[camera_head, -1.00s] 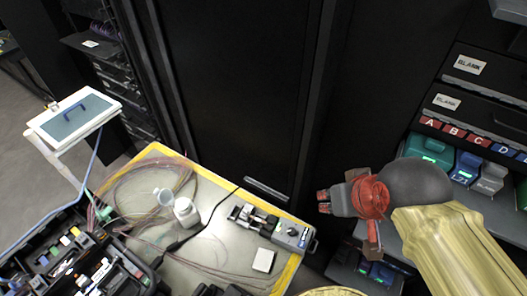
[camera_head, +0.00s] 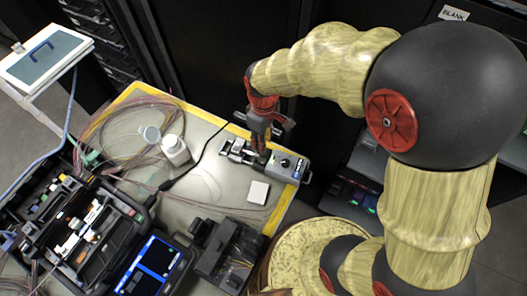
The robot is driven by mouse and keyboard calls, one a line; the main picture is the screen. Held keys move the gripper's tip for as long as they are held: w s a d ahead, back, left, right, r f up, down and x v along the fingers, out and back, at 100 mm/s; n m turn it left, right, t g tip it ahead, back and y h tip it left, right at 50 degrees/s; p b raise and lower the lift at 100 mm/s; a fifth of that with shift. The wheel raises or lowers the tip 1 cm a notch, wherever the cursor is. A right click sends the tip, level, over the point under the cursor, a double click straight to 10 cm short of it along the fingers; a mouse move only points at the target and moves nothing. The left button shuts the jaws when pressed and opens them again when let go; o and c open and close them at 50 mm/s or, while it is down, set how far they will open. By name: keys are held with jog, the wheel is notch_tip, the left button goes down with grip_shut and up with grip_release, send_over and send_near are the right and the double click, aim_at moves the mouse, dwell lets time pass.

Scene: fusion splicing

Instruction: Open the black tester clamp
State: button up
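The tester (camera_head: 288,164) is a small grey and black device near the right edge of the work table. Its clamp end (camera_head: 237,150), with black and silver parts, is on its left side. My gripper (camera_head: 260,148) points down over the tester, its fingertips close to the clamp section. I cannot tell whether the fingers touch the clamp or how far apart they are. The gripper covers part of the clamp, so whether the clamp is open or closed is unclear.
A white card (camera_head: 258,191) lies just in front of the tester. A white bottle (camera_head: 174,150) and coiled fibre cables stand to the left. An open tool case (camera_head: 85,230) and a device with a blue screen (camera_head: 155,262) are at the lower left. A dark cabinet stands behind the table.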

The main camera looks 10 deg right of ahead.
jog(key=shift+n, duration=0.5)
notch_tip(320, 180, down, 8)
jog(key=shift+w+r+b, duration=0.1)
jog(key=shift+r+b, duration=0.15)
jog(key=shift+b, duration=1)
jog(key=shift+c, duration=0.4)
grip_shut()
